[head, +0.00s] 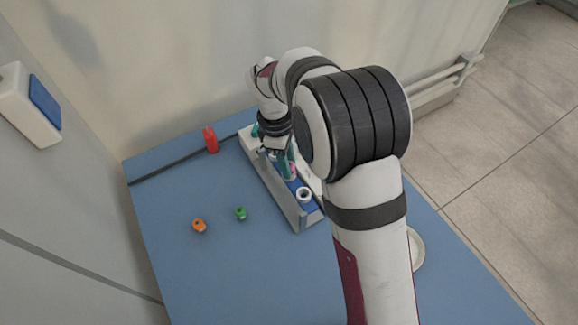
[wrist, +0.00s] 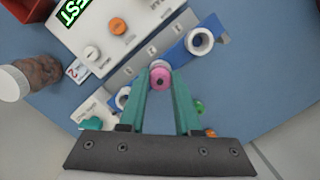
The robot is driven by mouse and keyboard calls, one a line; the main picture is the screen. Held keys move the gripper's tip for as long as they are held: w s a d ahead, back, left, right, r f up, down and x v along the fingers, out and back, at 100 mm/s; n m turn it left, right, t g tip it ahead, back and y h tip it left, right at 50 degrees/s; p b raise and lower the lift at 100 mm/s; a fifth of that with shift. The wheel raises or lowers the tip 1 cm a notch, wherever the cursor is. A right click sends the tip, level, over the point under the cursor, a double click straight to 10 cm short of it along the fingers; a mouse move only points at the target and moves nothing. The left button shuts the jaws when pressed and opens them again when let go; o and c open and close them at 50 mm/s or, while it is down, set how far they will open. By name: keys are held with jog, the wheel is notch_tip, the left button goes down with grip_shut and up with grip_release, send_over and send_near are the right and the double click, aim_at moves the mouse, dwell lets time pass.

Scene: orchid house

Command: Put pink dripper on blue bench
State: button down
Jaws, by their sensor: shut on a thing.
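The pink dripper (wrist: 160,77) is held between the teal fingertips of my gripper (wrist: 160,88) in the wrist view. It is over a fixture (wrist: 128,74) with a white body, a grey strip and a blue strip carrying white rings; whether it touches the fixture I cannot tell. In the head view a small bit of the pink dripper (head: 292,168) shows below my gripper (head: 285,160), at the fixture (head: 262,177). The blue bench (head: 170,205) is the wide blue top under everything.
A green dripper (head: 240,213) and an orange dripper (head: 198,226) stand on the bench, left of the fixture. A red object (head: 210,140) and a dark cable (head: 165,175) lie towards the back. A jar (wrist: 35,78) shows in the wrist view. The front left of the bench is bare.

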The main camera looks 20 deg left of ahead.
notch_tip(320, 180, up, 4)
jog(key=shift+r, duration=0.15)
jog(key=d+r, duration=0.7)
jog(key=d, duration=0.5)
jog(key=m+g+y, duration=0.2)
jog(key=m, duration=1.7)
send_over(291, 164)
jog(key=w, duration=0.1)
notch_tip(291, 164, down, 5)
jog(key=s+a+f+m, duration=0.1)
jog(key=a+f+m, duration=0.2)
jog(key=a+m, duration=0.2)
jog(key=s+a+f+m+t+y, duration=0.1)
jog(key=a+f+m, duration=0.3)
jog(key=a, duration=0.5)
jog(key=s+a+f+m+t, duration=0.1)
jog(key=s+a+f+m, duration=0.1)
jog(key=a+f+m, duration=0.2)
jog(key=shift+s+a+f+m+y, duration=0.1)
jog(key=shift+s+a+m+y, duration=0.05)
jog(key=shift+a+m, duration=0.85)
jog(key=shift+s+a+f+m+y, duration=0.1)
jog(key=shift+a+m+y, duration=0.05)
jog(key=shift+a+m, duration=0.8)
jog(key=shift+f, duration=1.95)
